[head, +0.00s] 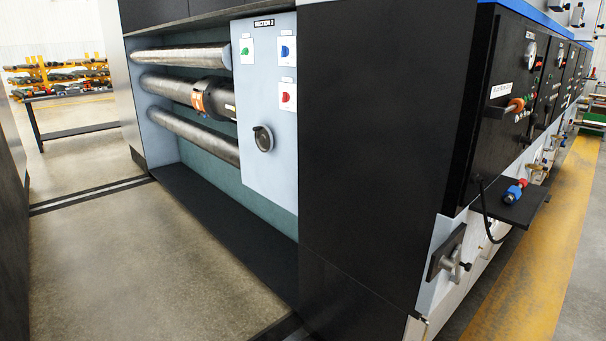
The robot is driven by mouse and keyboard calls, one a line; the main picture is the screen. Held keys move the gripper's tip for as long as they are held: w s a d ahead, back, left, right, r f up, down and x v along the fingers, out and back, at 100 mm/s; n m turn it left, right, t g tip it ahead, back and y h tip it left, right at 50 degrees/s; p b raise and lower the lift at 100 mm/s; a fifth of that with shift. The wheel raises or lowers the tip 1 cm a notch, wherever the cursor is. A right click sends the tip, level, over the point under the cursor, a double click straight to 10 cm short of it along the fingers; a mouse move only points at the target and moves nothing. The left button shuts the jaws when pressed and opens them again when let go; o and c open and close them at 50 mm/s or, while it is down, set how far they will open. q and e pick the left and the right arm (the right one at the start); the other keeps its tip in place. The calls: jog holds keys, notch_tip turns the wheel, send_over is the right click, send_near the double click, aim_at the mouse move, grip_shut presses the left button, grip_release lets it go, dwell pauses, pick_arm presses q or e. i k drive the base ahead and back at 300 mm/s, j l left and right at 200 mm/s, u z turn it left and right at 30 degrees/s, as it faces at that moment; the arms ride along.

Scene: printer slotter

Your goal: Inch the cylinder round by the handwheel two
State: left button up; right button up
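The handwheel (263,139) is a small dark round wheel with a grey rim, low on the light blue-grey panel (268,190) labelled "SECTION 2". The printing cylinder (165,87) is the middle of three horizontal rollers in the opening left of this panel. It has a thick dark part near the panel, with an orange patch (198,101) facing out. Its right end is hidden behind the panel. Neither of my grippers shows in the head view.
Above the handwheel sit a green (247,50), a blue (285,50) and a red (287,97) control. A dark ledge (215,225) runs below the rollers. A black cabinet (385,140) stands to the right. The floor (130,270) in front is clear.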

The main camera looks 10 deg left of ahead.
aim_at(263, 138)
jog(key=i+j+u, duration=0.1)
jog(key=i, duration=0.25)
jog(key=i+j+u, duration=0.1)
jog(key=i+j, duration=0.2)
jog(key=i+j+u, duration=0.1)
jog(key=i, duration=0.3)
